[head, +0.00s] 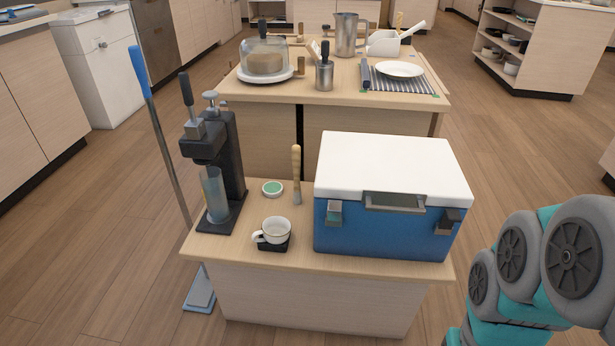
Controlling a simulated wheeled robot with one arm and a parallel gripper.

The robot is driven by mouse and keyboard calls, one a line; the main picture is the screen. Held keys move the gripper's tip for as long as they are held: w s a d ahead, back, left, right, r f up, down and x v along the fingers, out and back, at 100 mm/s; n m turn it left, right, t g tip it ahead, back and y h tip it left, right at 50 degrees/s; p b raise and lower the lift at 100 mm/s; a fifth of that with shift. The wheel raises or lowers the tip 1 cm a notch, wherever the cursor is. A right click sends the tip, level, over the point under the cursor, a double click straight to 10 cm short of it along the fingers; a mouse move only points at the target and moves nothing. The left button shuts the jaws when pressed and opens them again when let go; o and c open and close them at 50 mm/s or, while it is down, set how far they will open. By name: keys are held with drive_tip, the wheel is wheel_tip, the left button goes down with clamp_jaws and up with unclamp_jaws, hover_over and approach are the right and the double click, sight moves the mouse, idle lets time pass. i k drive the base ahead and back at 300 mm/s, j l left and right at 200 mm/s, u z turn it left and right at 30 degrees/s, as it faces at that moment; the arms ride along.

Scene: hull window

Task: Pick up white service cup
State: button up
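The white service cup (277,231) stands upright on a small black base (273,245) near the front of the low wooden cabinet top (225,247). Its handle points left, toward the front. The cup looks empty from here. My arm shows at the lower right of the head view, to the right of the cooler and well apart from the cup. My gripper is outside the frame, so its state does not show.
A blue cooler with a white lid (390,170) stands right of the cup. A dark press (215,165) holding a clear cylinder stands left. Behind the cup are a small green-topped dish (272,188) and a wooden-handled tool (297,175). A blue-handled pole (160,130) leans at the left.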

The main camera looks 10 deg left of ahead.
sight(275, 229)
drive_tip(key=j+z, duration=0.1)
drive_tip(key=j, duration=0.4)
drive_tip(key=k+j, duration=0.15)
drive_tip(key=j, duration=0.3)
drive_tip(key=j+z, duration=0.15)
drive_tip(key=j, duration=0.35)
drive_tip(key=i+l, duration=0.25)
drive_tip(key=l, duration=0.25)
